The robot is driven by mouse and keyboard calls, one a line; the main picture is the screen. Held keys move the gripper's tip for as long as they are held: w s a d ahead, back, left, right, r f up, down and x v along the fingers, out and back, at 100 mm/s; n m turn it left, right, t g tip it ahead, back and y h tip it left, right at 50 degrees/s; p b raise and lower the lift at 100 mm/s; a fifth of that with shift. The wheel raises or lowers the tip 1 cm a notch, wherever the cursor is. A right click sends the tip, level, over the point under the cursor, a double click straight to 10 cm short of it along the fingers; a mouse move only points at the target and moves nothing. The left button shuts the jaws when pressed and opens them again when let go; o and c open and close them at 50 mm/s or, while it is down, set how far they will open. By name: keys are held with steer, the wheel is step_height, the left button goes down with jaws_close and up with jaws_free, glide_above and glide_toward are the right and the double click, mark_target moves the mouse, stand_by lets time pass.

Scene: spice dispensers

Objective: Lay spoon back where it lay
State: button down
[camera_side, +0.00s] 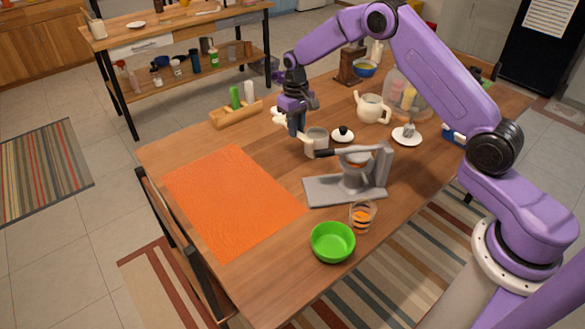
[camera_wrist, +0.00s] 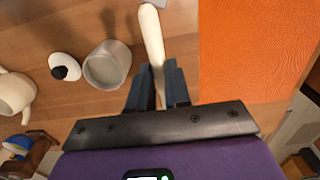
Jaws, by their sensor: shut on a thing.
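My gripper (camera_side: 296,128) hangs fingers down above the table, behind the grey jar and beyond the far right corner of the orange mat. It is shut on the cream-white spoon (camera_side: 280,119). In the wrist view the spoon (camera_wrist: 151,38) stretches up the picture from between the two dark fingers (camera_wrist: 158,90). Its lower end is partly hidden by the fingers. The spoon appears to be held above the wood, though the exact gap cannot be told. The open grey jar (camera_side: 316,146) stands close by, and its lid (camera_side: 343,135) lies beside it.
The orange mat (camera_side: 230,200) is bare. A grey press (camera_side: 345,190), a glass (camera_side: 362,217) and a green bowl (camera_side: 333,243) stand nearer the front. A wooden rack with shakers (camera_side: 236,114) is left of my gripper; a teapot (camera_side: 373,108) is to the right.

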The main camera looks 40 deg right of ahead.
step_height(320, 180, down, 12)
steer(key=shift+r, duration=0.2)
stand_by(0.4)
steer(key=shift+f, duration=0.45)
steer(key=shift+f, duration=0.25)
steer(key=c, duration=1.1)
jaws_free()
steer(key=shift+s+f, duration=0.1)
steer(key=shift+s, duration=0.05)
steer(key=shift+a, duration=0.1)
step_height(320, 180, up, 14)
steer(key=shift+f, duration=0.1)
